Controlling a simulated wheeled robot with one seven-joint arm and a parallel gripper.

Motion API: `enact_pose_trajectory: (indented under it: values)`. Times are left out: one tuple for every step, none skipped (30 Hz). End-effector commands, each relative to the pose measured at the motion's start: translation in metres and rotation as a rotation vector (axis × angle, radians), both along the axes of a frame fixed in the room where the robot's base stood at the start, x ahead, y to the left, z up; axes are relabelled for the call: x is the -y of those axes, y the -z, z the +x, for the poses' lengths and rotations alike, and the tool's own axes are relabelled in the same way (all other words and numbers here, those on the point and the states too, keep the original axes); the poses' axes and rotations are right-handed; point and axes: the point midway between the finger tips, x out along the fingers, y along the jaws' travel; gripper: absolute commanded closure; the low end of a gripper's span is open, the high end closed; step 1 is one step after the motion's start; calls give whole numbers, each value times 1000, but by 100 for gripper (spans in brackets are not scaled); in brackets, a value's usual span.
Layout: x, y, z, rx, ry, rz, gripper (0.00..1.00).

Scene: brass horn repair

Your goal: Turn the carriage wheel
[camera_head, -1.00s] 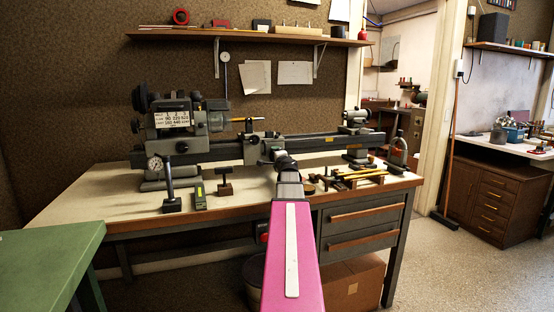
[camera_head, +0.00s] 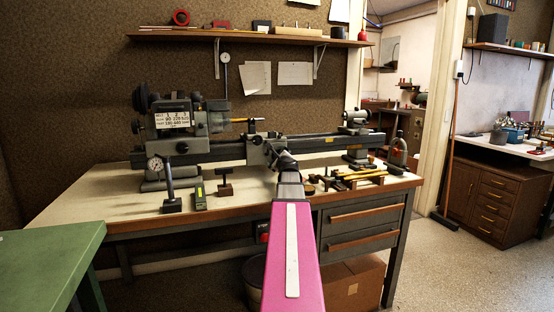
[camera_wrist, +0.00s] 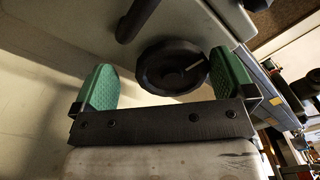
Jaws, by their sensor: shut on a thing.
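The carriage wheel (camera_wrist: 165,62) is a round black handwheel with a dark hub and a pale mark across its face. In the wrist view it sits between the green finger pads of my gripper (camera_wrist: 166,78), which is shut on it. The right pad lies against its rim; a gap shows toward the left pad. In the head view my gripper (camera_head: 284,160) is at the front of the lathe's grey carriage (camera_head: 262,150). The wheel is hidden there behind my gripper and arm.
The lathe headstock (camera_head: 178,130) stands at the left of the bench (camera_head: 100,195). A dial gauge stand (camera_head: 170,190) and small blocks are left of my arm. Brass rods (camera_head: 360,174) and other tools lie to the right. A green table (camera_head: 45,250) is at lower left.

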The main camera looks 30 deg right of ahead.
Motion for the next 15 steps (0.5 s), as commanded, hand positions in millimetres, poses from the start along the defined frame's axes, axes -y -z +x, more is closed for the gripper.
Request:
enact_pose_trajectory:
  values:
    - [-12, 11, -3, -8, -26, 32, 23]
    - [-12, 11, -3, -5, -26, 45, 23]
    - [-13, 11, -3, -1, -27, 61, 23]
    - [-13, 11, -3, 1, -27, 72, 23]
    - [-13, 11, -4, 4, -27, 82, 23]
    - [-14, 11, -4, 6, -28, 93, 23]
    - [-14, 11, -4, 8, -28, 100, 23]
    - [-15, 11, -4, 10, -28, 107, 23]
    - [-15, 11, -4, 12, -28, 114, 23]
    - [-16, 12, -4, 12, -29, 119, 23]
    - [-16, 12, -5, 13, -29, 122, 23]
    - [-16, 11, -5, 14, -29, 126, 23]
    - [-17, 12, -5, 15, -30, 128, 23]
    - [-17, 12, -5, 16, -30, 130, 23]
    - [-17, 12, -5, 15, -30, 132, 23]
